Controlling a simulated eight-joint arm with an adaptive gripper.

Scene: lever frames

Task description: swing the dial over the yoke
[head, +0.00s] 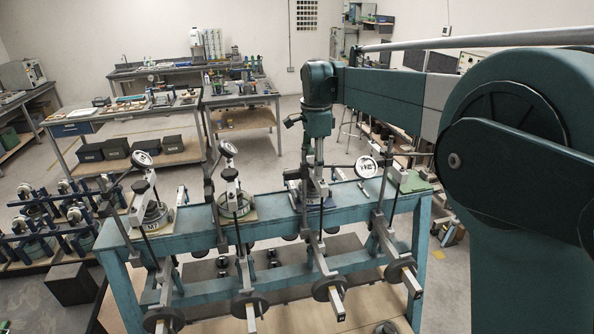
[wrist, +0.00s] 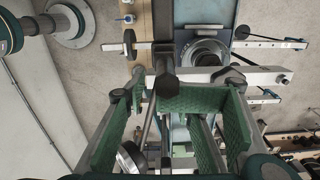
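My gripper (head: 316,178) points down over the third lever frame from the left on the teal bench. In the wrist view its green-padded fingers (wrist: 168,128) stand apart, with metal rods showing between them. I see no thing clearly held. A round dial (wrist: 130,158) shows partly at the lower left, by the left finger. A pale metal bar with dark hex knobs, perhaps the yoke (wrist: 262,76), crosses beyond the fingers, near a round cell (wrist: 207,50). In the head view my gripper hides this frame's dial and most of its yoke.
Neighbouring frames carry upright dials: one at far left (head: 142,160), one left of my gripper (head: 228,149), one right (head: 365,167). Lever arms with round weights (head: 328,288) jut from the front of the teal bench (head: 268,207).

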